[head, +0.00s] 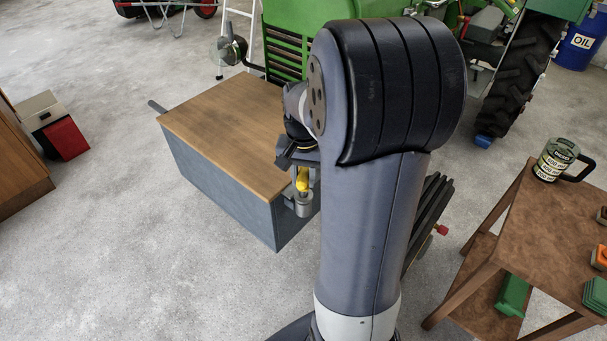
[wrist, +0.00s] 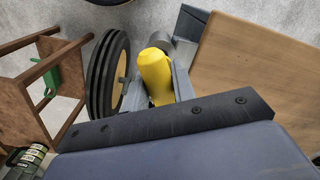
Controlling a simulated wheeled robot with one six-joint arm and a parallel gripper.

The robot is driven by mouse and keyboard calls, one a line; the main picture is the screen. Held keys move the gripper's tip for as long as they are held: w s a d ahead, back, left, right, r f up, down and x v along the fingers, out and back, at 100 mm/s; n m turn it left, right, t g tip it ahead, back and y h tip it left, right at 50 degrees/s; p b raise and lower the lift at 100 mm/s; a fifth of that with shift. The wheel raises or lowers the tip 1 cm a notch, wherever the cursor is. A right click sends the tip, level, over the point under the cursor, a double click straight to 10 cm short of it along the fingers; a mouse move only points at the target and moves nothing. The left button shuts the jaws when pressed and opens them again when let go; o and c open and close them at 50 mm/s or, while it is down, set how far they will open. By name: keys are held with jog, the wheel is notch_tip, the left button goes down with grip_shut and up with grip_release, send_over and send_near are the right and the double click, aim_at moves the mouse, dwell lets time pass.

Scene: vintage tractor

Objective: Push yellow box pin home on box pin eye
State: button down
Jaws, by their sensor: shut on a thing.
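The yellow box pin (head: 303,180) is upright in the head view, right above a grey cylindrical eye (head: 303,206) at the near right corner of the wood-topped box (head: 215,125). My gripper (head: 302,186) is shut on the pin. In the wrist view the yellow pin (wrist: 155,72) sits between my two grey fingers, and part of a grey cylinder (wrist: 184,52), seemingly the eye, shows just beyond it. The pin's lower end is hidden, so I cannot tell how deep it sits. My arm covers the area right of the eye.
A green tractor (head: 300,30) stands behind the box. A brown side table (head: 545,235) with a mug (head: 556,160) is at the right. A black-tyred wheel (wrist: 106,72) is close beside my gripper in the wrist view. The concrete floor at left is mostly clear.

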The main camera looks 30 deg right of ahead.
jog(key=shift+f+b, duration=0.8)
jog(key=shift+f, duration=0.4)
jog(key=c, duration=1.1)
grip_release()
notch_tip(320, 180, up, 11)
jog(key=shift+f, duration=0.1)
notch_tip(320, 180, down, 11)
jog(key=shift+r+p, duration=0.3)
jog(key=shift+r, duration=0.2)
jog(key=shift+f, duration=0.15)
